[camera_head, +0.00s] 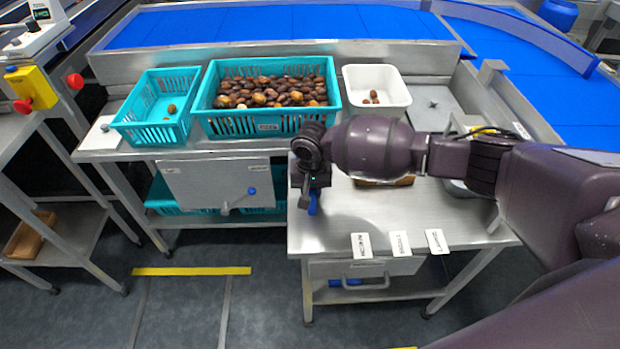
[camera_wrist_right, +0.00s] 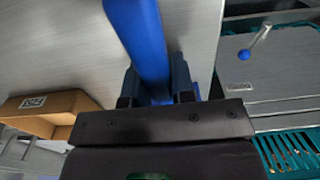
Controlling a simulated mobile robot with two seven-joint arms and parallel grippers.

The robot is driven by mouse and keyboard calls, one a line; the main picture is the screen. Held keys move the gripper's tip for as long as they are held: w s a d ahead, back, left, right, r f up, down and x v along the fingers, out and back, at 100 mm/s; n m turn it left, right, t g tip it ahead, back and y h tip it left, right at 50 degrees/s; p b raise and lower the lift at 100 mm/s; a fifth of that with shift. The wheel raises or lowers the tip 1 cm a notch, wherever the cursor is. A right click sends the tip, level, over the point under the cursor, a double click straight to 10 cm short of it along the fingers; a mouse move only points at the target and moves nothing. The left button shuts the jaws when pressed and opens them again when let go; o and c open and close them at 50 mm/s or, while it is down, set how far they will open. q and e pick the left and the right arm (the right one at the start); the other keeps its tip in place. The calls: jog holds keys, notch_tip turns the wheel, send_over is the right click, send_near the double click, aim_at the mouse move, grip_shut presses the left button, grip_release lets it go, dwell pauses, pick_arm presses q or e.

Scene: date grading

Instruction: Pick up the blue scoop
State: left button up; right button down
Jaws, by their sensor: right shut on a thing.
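In the head view my right gripper (camera_head: 312,198) points down over the left edge of the near metal table. It is shut on the blue scoop (camera_head: 313,205), of which only a short blue piece shows below the jaws. In the right wrist view the scoop's long blue part (camera_wrist_right: 140,40) runs up from between the two fingers of the right gripper (camera_wrist_right: 158,88). The far end of the scoop is outside that view. I cannot tell whether the scoop touches the table. My left gripper is not in view.
Behind stand a teal crate full of dates (camera_head: 225,122), a smaller teal crate (camera_head: 150,135) and a white bin (camera_head: 350,98). Several white labels lie along the near table's (camera_head: 335,215) front edge. A cardboard box (camera_wrist_right: 50,105) lies beside the gripper in the wrist view.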

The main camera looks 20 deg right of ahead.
jog(key=shift+r, duration=0.45)
notch_tip(320, 180, up, 19)
jog(key=p, duration=0.4)
dwell(0.8)
dwell(0.5)
